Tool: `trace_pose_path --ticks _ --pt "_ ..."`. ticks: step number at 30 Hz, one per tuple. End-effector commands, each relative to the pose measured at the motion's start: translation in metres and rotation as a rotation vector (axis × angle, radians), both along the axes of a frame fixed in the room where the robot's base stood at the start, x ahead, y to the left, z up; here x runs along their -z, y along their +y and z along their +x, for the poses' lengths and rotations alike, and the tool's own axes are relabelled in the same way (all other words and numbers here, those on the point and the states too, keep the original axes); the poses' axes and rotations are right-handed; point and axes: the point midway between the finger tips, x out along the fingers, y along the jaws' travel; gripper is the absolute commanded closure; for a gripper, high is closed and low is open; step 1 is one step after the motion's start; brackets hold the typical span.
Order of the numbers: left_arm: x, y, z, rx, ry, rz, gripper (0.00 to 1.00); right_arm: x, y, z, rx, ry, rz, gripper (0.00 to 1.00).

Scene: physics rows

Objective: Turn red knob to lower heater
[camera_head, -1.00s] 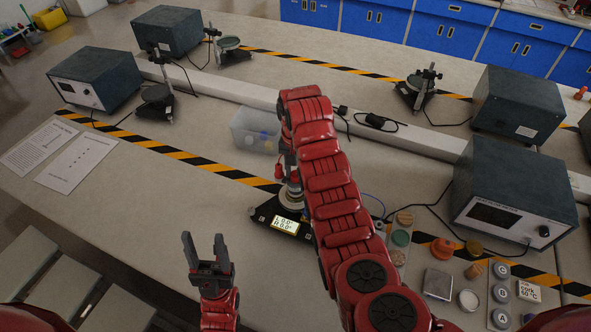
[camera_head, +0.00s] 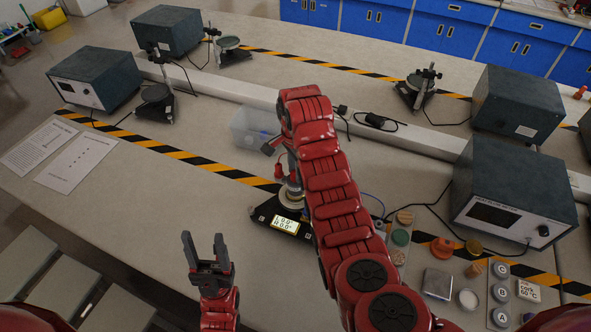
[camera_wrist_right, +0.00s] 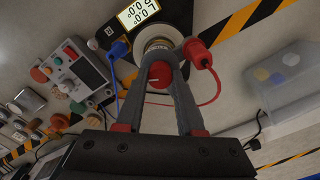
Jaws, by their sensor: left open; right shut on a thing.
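The red knob (camera_wrist_right: 160,74) sits between the fingers of my right gripper (camera_wrist_right: 161,62) in the right wrist view. The fingers are shut on it. Below the knob is a pale round disc (camera_head: 289,196) on a black base (camera_head: 262,210) with a lit display (camera_head: 285,224); its digits look like zeros. In the head view my right arm hides the knob and most of the right gripper. My left gripper (camera_head: 206,250) is open and empty above the front of the table, left of the device.
Red and blue cables run from the device. A translucent bin (camera_head: 250,128) stands behind it. A dark box heater unit (camera_head: 515,195) and several small samples are at the right. Paper sheets (camera_head: 75,160) lie at the left.

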Motion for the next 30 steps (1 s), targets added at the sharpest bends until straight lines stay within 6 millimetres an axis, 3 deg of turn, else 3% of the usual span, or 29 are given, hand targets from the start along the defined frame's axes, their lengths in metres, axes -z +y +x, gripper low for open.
trace_pose_path --ticks 22,23,27,30 --pt "0.0 0.0 0.0 0.0 0.0 0.0 0.45 -0.0008 -0.0008 0.0008 0.088 -0.003 -0.001 1.0" --pt "0.0 0.0 0.0 0.0 0.0 0.0 0.45 -0.0008 -0.0008 0.0008 0.088 -0.003 -0.001 0.58" --pt "0.0001 0.0 0.0 0.0 0.0 0.0 0.45 -0.0006 -0.0005 0.0005 0.087 -0.001 0.0 0.33" --pt "0.0 0.0 0.0 0.0 0.0 0.0 0.45 -0.0004 -0.0003 0.0004 0.087 -0.001 0.0 0.33"
